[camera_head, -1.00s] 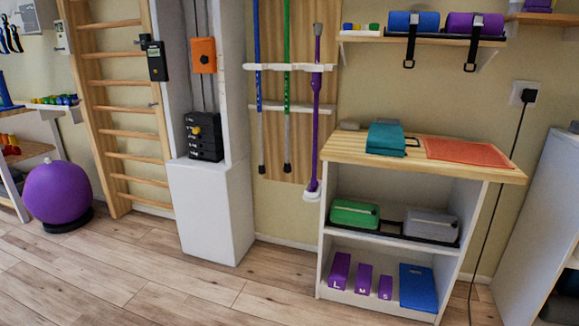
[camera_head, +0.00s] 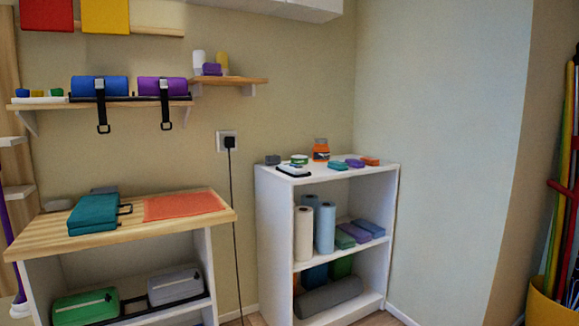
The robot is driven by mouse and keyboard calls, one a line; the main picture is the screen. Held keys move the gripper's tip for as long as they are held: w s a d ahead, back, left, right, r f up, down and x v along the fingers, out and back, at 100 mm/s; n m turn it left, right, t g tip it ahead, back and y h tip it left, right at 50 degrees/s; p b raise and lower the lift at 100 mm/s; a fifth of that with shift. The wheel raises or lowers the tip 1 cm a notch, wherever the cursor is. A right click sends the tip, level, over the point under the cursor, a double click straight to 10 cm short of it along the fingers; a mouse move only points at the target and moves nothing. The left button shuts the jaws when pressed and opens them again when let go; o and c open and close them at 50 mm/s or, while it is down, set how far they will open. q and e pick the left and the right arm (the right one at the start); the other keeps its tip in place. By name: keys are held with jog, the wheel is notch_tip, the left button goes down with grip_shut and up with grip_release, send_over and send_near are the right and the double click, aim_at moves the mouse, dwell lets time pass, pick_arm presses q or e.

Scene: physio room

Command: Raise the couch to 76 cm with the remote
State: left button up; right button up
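Neither the couch nor a thing I can clearly tell as its remote shows in the head view. A small flat white and dark item (camera_head: 293,171) lies on top of the white shelf unit (camera_head: 262,215) in the middle right. It is too small to tell what it is. Neither of my grippers is in view.
A wooden-topped cabinet (camera_head: 60,240) stands at the left, with a teal case (camera_head: 92,213) and an orange mat (camera_head: 184,204) on top. A black cord (camera_head: 234,220) hangs from a wall socket. A yellow bin (camera_head: 548,305) with poles stands at the far right.

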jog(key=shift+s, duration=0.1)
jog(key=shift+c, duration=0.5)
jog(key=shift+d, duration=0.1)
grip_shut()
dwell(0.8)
